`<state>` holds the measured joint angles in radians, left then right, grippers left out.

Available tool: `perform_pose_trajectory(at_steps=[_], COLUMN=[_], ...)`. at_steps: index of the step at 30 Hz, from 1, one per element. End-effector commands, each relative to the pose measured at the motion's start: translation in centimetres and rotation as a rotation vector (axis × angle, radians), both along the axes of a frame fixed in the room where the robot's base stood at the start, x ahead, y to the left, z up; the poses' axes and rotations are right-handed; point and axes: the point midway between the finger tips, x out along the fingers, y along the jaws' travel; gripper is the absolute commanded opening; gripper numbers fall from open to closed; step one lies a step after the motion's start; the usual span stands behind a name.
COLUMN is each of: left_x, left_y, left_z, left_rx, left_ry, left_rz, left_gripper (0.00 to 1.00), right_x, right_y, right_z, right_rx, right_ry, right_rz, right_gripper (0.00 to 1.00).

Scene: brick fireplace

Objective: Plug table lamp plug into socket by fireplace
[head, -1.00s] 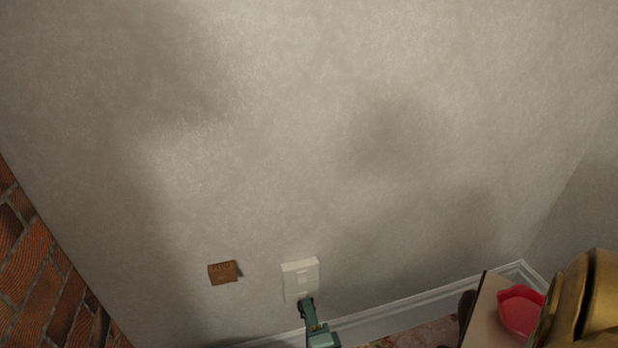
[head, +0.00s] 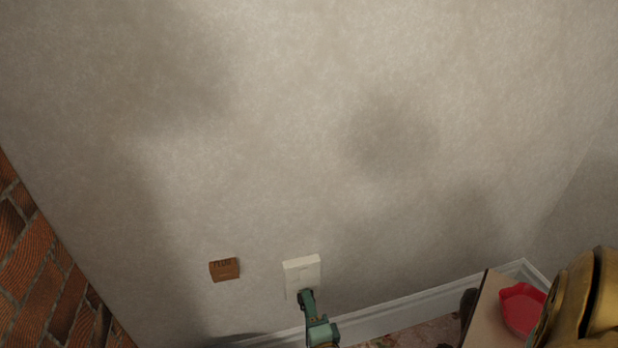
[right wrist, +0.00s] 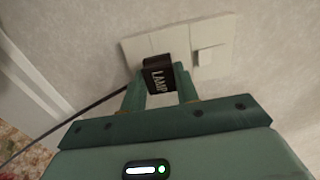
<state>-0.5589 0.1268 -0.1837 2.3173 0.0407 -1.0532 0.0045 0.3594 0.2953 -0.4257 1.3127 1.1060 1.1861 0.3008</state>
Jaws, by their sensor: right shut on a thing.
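A white socket plate (head: 302,270) with a small switch is on the grey wall; it also shows in the right wrist view (right wrist: 222,35). My green right gripper (head: 306,294) is at its lower edge. In the right wrist view its two fingers (right wrist: 160,88) are shut on a black plug marked "LAMP" (right wrist: 157,76). The plug is in front of the plate's left part, very close to it. Its front face is hidden, so I cannot tell whether it is in the socket. A dark cord (right wrist: 90,112) trails down to the left. My left gripper is not in view.
A small brown block (head: 224,270) is on the wall left of the plate. Brickwork (head: 40,270) is at the far left. A white skirting board (head: 420,304) runs below. A red dish (head: 521,308) sits on a surface at lower right, beside a gold object (head: 588,305).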

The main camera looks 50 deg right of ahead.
Motion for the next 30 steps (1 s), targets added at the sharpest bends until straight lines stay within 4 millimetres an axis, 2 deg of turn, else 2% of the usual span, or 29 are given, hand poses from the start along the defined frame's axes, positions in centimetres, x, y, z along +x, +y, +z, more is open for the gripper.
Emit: perform_pose_trajectory(at_steps=[20, 21, 24, 30], left_x=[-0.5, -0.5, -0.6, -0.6], left_y=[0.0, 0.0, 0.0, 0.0], left_z=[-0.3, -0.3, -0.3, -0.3], left_rx=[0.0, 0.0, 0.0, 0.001], left_ry=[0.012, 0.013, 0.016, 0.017], left_rz=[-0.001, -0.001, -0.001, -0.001], left_gripper=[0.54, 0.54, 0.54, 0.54], right_x=[1.2, 1.3, 1.2, 1.2], right_y=[-0.8, -0.8, -0.8, -0.7], right_z=[0.0, 0.0, 0.0, 0.0], right_rx=[-0.001, 0.0, 0.0, -0.001], right_ry=[-0.001, -0.001, -0.001, -0.001], right_rz=[-0.001, -0.001, 0.0, 0.0], right_gripper=[0.0, 0.33, 0.56, 0.56])
